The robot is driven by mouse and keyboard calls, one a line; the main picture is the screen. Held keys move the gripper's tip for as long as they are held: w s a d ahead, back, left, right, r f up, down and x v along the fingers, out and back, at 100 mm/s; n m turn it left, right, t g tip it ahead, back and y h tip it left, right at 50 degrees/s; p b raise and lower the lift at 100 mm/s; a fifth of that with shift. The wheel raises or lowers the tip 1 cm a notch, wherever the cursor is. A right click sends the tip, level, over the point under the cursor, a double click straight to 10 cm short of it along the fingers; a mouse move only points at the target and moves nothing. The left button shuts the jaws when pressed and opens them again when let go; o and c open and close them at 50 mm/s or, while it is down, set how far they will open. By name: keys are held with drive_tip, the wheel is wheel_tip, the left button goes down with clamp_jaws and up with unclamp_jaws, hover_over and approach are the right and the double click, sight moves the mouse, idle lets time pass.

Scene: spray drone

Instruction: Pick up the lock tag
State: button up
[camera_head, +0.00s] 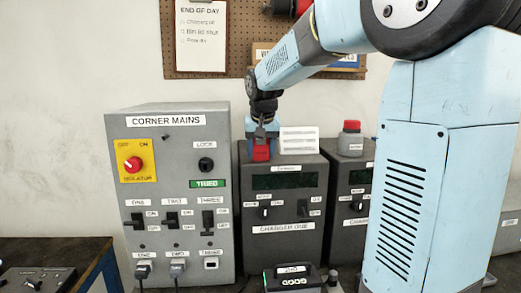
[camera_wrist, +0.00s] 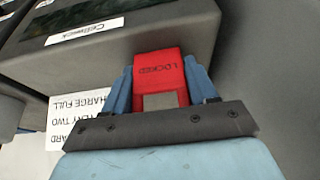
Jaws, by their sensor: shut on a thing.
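The lock tag (camera_head: 261,153) is a small red piece with a rectangular opening. In the wrist view the lock tag (camera_wrist: 158,66) reads "LOCKED" and sits between the two blue fingers. My gripper (camera_head: 261,143) points down over the top of the dark grey charger one box (camera_head: 310,213) and is shut on the tag. The same gripper (camera_wrist: 159,80) fills the lower middle of the wrist view. I cannot tell whether the tag touches the box top.
A white printed card (camera_head: 299,140) stands beside the tag on the box top. A grey jar with a red cap (camera_head: 350,139) is farther right. The corner mains panel (camera_head: 167,197), with a red rotary isolator (camera_head: 134,164), stands left. Wall boards hang behind.

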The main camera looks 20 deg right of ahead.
drive_tip(key=shift+c, duration=0.7)
drive_tip(key=shift+r, duration=0.3)
wheel_tip(320, 180, up, 2)
drive_tip(key=shift+r, duration=0.2)
drive_tip(key=s+d+r, duration=0.8)
drive_tip(key=s+r, duration=0.2)
drive_tip(key=s, duration=0.1)
drive_tip(key=shift+s, duration=0.35)
drive_tip(key=shift+a, duration=0.1)
